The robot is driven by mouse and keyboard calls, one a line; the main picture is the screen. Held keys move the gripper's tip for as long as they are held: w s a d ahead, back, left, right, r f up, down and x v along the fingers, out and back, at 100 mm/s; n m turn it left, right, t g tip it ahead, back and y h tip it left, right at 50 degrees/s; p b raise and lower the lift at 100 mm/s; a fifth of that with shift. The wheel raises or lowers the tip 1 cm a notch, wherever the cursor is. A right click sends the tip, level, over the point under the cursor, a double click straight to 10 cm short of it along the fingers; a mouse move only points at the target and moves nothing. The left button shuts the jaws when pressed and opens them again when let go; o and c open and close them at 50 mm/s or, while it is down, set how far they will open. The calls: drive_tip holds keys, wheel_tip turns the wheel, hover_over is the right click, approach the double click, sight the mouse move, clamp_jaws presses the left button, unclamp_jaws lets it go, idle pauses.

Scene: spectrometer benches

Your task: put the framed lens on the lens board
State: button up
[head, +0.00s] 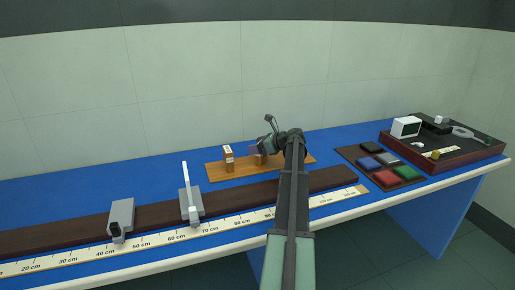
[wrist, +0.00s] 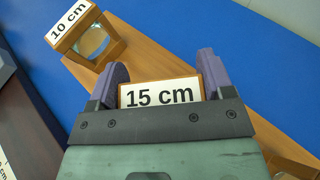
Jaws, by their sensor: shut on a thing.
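The lens board (head: 217,172) is a long wooden plank on the blue bench behind the dark rail; it also shows in the wrist view (wrist: 140,62). My gripper (wrist: 160,82) is shut on a wooden-framed lens labelled 15 cm (wrist: 158,94), with one purple finger on each side. The held lens is over the board; I cannot tell whether it touches it. In the head view my gripper (head: 261,149) is at the board's middle, partly hidden by my arm. A framed lens labelled 10 cm (wrist: 88,36) stands on the board to the left, also in the head view (head: 228,158).
Part of another wooden piece (wrist: 292,168) shows at the wrist view's lower right. The dark rail (head: 150,220) with a scale carries two grey holders (head: 121,218) (head: 191,205). A tray of coloured squares (head: 385,175) and a dark tray of instruments (head: 455,155) are at right.

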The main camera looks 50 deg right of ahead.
drive_tip(key=o, duration=1)
drive_tip(key=shift+c, duration=0.2)
drive_tip(key=shift+r+p, duration=0.3)
drive_tip(key=shift+p, duration=0.15)
drive_tip(key=p+v, duration=0.4)
drive_tip(key=v, duration=0.7)
drive_tip(key=shift+s, duration=0.4)
drive_tip(key=shift+d+r, duration=0.1)
drive_tip(key=shift+r, duration=0.05)
